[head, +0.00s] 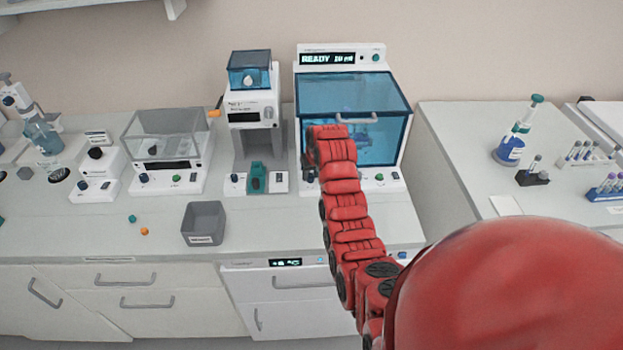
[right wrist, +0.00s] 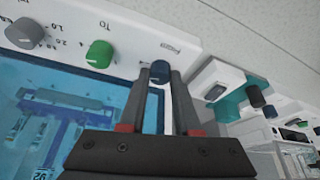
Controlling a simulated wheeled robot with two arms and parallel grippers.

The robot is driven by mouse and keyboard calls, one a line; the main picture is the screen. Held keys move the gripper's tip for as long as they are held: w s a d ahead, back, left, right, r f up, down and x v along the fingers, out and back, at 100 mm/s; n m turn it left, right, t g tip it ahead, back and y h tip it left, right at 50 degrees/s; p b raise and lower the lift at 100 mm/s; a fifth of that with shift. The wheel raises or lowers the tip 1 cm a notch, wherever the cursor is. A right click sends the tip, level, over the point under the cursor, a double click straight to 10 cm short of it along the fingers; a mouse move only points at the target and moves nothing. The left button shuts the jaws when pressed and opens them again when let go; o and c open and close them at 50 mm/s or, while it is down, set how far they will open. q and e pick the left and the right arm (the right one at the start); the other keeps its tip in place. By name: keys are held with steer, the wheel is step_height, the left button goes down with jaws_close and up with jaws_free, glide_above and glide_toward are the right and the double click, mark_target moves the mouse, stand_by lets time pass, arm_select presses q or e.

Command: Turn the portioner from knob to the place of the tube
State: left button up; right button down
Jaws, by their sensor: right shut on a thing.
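The portioner (head: 353,58) is the white cabinet with a blue see-through window, a handle and a display that appears to read "READY 10 ml". Its from knob (right wrist: 160,71) is dark blue, at the end of the lower panel. My right gripper (right wrist: 160,84) has its two fingers on either side of this knob and is shut on it. The to knob (right wrist: 100,54) is green, and a grey-blue dial (right wrist: 22,33) lies beyond it. Pale tube-like shapes (right wrist: 20,125) show blurred behind the window. The from knob's pointer setting cannot be read. My left gripper is out of view.
A white device (head: 250,115) with a teal holder (head: 257,178) stands close left of the portioner. A grey bin (head: 204,223) is on the front counter.

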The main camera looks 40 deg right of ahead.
steer(key=shift+m, duration=0.3)
steer(key=c, duration=0.6)
jaws_free()
steer(key=shift+r+b, duration=0.1)
steer(key=shift+b, duration=0.2)
